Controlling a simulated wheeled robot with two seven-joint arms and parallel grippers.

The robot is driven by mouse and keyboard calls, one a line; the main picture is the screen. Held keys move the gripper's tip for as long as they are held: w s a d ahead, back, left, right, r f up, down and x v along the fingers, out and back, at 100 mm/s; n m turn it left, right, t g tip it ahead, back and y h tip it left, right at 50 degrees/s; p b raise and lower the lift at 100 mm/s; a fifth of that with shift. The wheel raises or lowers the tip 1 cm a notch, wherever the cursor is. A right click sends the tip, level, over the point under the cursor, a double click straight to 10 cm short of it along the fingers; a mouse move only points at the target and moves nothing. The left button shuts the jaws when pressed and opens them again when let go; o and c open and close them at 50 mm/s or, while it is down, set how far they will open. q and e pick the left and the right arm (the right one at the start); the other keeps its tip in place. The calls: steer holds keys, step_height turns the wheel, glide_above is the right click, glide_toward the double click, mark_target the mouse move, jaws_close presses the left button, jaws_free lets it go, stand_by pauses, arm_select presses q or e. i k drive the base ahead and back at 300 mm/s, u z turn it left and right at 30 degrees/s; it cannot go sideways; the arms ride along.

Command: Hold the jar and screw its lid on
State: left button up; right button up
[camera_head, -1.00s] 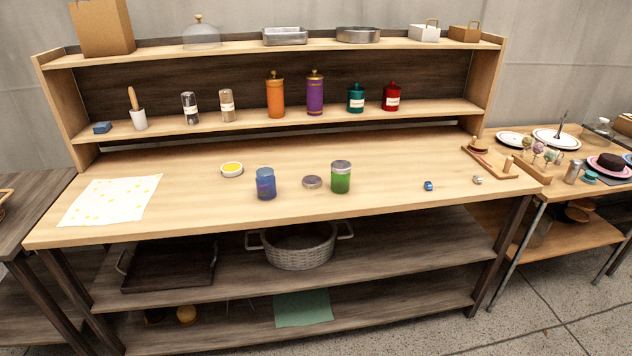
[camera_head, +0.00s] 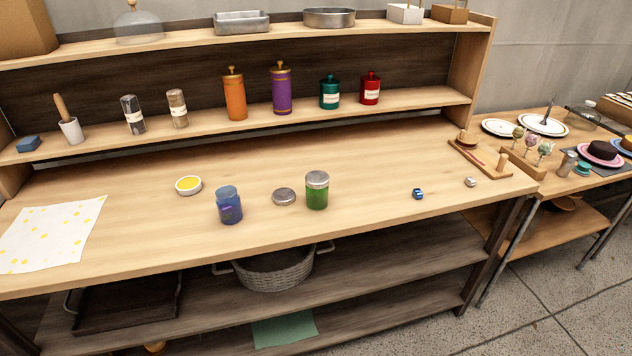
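A blue jar (camera_head: 229,206) stands upright on the wooden table, its top looking open with no silver lid on it. A flat silver lid (camera_head: 284,197) lies on the table just right of it, apart from it. A green jar (camera_head: 317,193) with a silver lid on top stands right of the loose lid. Neither of my grippers is in view.
A small bowl of yellow (camera_head: 189,185) sits behind the blue jar. A spotted cloth (camera_head: 52,234) lies at the left. A small blue object (camera_head: 418,194) and a wooden board (camera_head: 493,163) are at the right. A shelf with canisters (camera_head: 235,94) rises behind.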

mark_target(228, 200)
steer(key=u, duration=0.35)
steer(key=i, duration=0.6)
steer(key=u, duration=0.6)
